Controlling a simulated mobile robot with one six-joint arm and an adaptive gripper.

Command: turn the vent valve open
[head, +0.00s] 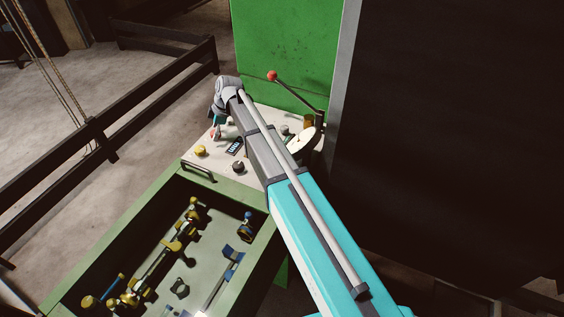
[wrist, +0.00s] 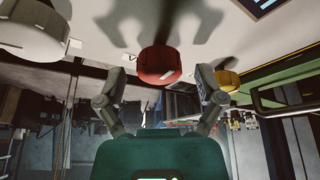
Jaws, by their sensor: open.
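A red knob (wrist: 160,65) is on the pale control panel (wrist: 230,35) in the wrist view. My gripper (wrist: 160,80) is open, with one finger on each side of the red knob and a visible gap on both sides. I cannot tell how deep the knob sits between the fingertips. No label shows which control is the vent valve. In the head view my gripper (head: 217,121) is small at the panel's far left side, partly hidden by my wrist. A bit of red (head: 212,133) shows beside it.
A yellow knob (wrist: 228,80) and a white knob (wrist: 32,40) flank the red one. In the head view the panel also has a yellow knob (head: 200,150), a dark knob (head: 238,167), a display (head: 235,147) and a red-balled lever (head: 272,76). Brass fittings (head: 180,246) lie in the green-framed tray.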

